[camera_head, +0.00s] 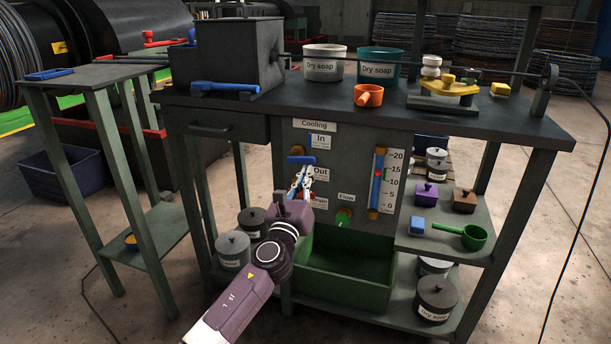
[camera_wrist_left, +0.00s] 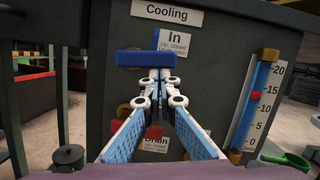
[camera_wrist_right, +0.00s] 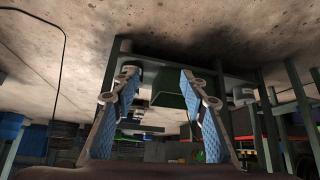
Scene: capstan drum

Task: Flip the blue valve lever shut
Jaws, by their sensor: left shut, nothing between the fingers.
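The blue valve lever (camera_head: 301,160) lies level on the grey cooling panel (camera_head: 340,150), just under the "In" label (camera_head: 321,140). It also shows as a wide blue bar in the left wrist view (camera_wrist_left: 145,59). My left gripper (camera_head: 302,176) is shut and empty, pointing at the panel. Its fingertips (camera_wrist_left: 159,76) sit right below the lever's middle; I cannot tell whether they touch it. The gripper hides much of the area around the "Out" and "Drain" labels. My right gripper (camera_wrist_right: 157,78) is open and empty in the right wrist view, away from the panel.
A gauge (camera_head: 378,183) with a red marker stands right of the lever. A green handle (camera_head: 343,217) and a red handle (camera_wrist_left: 153,132) sit lower on the panel. A green bin (camera_head: 345,270) is below. A blue-handled tool (camera_head: 225,87) lies on the worktop above.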

